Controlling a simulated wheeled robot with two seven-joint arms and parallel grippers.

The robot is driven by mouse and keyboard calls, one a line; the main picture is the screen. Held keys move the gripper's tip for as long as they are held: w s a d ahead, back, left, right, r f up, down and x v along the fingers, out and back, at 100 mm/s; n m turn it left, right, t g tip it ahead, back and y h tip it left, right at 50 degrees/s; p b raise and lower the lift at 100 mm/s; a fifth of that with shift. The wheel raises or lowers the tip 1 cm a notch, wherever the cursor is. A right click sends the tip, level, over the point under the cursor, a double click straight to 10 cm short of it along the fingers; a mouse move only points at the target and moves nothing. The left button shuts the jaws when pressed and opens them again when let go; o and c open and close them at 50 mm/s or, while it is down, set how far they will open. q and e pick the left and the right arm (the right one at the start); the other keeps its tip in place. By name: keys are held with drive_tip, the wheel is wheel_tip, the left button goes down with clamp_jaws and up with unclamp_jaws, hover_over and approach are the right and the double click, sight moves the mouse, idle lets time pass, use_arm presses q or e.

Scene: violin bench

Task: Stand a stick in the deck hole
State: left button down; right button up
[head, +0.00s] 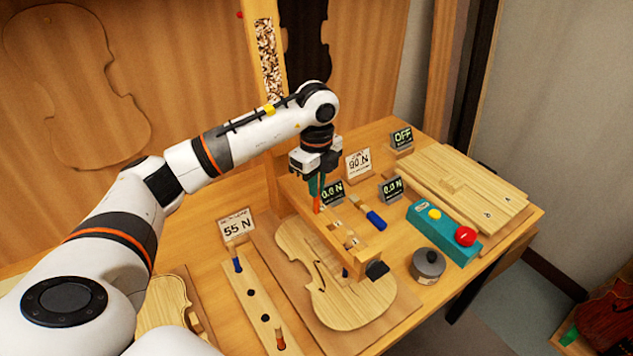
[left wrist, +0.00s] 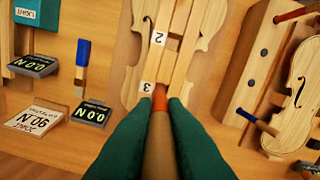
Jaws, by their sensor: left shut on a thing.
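My left gripper (head: 317,186) is shut on a stick (head: 317,204) with an orange-red end. In the left wrist view the stick (left wrist: 160,125) sits between the green fingers, its orange end pointing at the deck. The wooden deck (head: 325,233) spans the violin plate (head: 345,298). The held stick is over the deck's far end, by the label 3 (left wrist: 147,88); another label 2 (left wrist: 158,39) lies further along. I cannot tell whether the tip touches the deck or is in a hole. My right gripper is not in view.
A stick rack (head: 245,283) at left has dark holes, a blue stick (head: 237,264) and an orange stick (head: 280,338).

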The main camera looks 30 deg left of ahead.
sight(317, 200)
use_arm(q)
drive_tip(key=shift+f+b, duration=1.8)
drive_tip(key=shift+f, duration=1)
drive_tip(key=shift+r, duration=0.25)
